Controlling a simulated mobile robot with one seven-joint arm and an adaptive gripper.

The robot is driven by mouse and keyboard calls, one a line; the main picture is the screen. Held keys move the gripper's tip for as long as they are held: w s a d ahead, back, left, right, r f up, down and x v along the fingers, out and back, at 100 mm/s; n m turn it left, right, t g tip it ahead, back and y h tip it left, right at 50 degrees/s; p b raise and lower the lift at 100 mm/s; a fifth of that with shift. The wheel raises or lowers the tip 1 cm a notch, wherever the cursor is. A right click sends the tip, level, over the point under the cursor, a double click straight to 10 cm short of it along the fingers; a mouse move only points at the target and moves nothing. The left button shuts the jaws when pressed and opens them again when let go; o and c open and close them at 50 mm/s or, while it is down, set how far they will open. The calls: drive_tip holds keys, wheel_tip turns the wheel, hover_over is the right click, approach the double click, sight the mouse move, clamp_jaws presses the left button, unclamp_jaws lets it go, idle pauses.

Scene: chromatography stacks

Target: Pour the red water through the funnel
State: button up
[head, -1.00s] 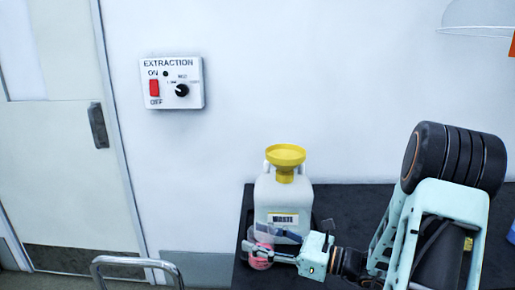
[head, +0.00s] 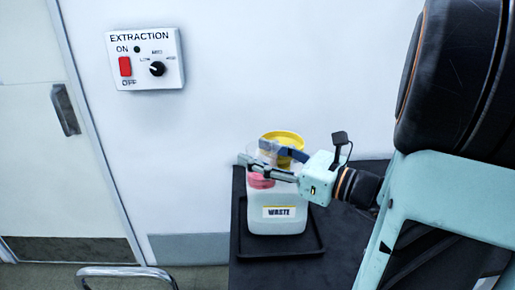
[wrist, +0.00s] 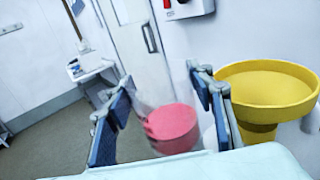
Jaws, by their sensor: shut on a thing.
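My gripper (head: 256,153) is shut on a clear vessel holding red water (head: 260,181). The red water also shows between the fingers in the wrist view (wrist: 173,128); the clear walls are hard to make out. The yellow funnel (head: 286,138) sits on top of the white waste container (head: 277,226). The gripper and vessel are in front of the funnel in the head view and partly cover it. In the wrist view the funnel (wrist: 268,92) is just right of the right finger, with its wide mouth open. The vessel looks roughly upright, beside the funnel.
The waste container stands in a black tray (head: 300,250) on a dark bench (head: 345,228). A wall box labelled EXTRACTION (head: 145,58) is at upper left. A door (head: 40,140) and a metal rail (head: 125,271) are at left. The space left of the bench is open.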

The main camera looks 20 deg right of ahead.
drive_tip(key=shift+w+d+r+p, duration=0.1)
drive_tip(key=shift+r+p, duration=0.15)
drive_tip(key=shift+p, duration=0.05)
drive_tip(key=shift+w+d+r+m+g+p, duration=0.2)
drive_tip(key=shift+w+d+r+m+p, duration=0.3)
drive_tip(key=shift+m+p, duration=0.75)
drive_tip(key=shift+w+d+r+m+g+p, duration=0.2)
drive_tip(key=shift+w+d+r+m+p, duration=0.35)
drive_tip(key=shift+p, duration=1.1)
drive_tip(key=shift+f, duration=0.15)
drive_tip(key=shift+w+d+r+m+p, duration=0.2)
drive_tip(key=shift+r+m+p, duration=0.2)
drive_tip(key=shift+p, duration=0.5)
drive_tip(key=shift+w+d+r+m+p, duration=0.15)
drive_tip(key=shift+r+m+p, duration=0.2)
drive_tip(key=shift+p, duration=0.55)
drive_tip(key=shift+d+m+p, duration=0.1)
drive_tip(key=shift+m+p, duration=0.35)
drive_tip(key=shift+p, duration=0.6)
drive_tip(key=shift+w+f+m+p, duration=0.1)
drive_tip(key=shift+f+m+p, duration=0.2)
drive_tip(key=shift+m+p, duration=0.5)
drive_tip(key=shift+d+r+p, duration=0.1)
drive_tip(key=shift+r+p, duration=0.05)
drive_tip(key=shift+p, duration=0.85)
drive_tip(key=shift+m+g, duration=0.3)
drive_tip(key=shift+w+d+m+p, duration=0.1)
drive_tip(key=shift+m+p, duration=0.3)
drive_tip(key=shift+p, duration=0.8)
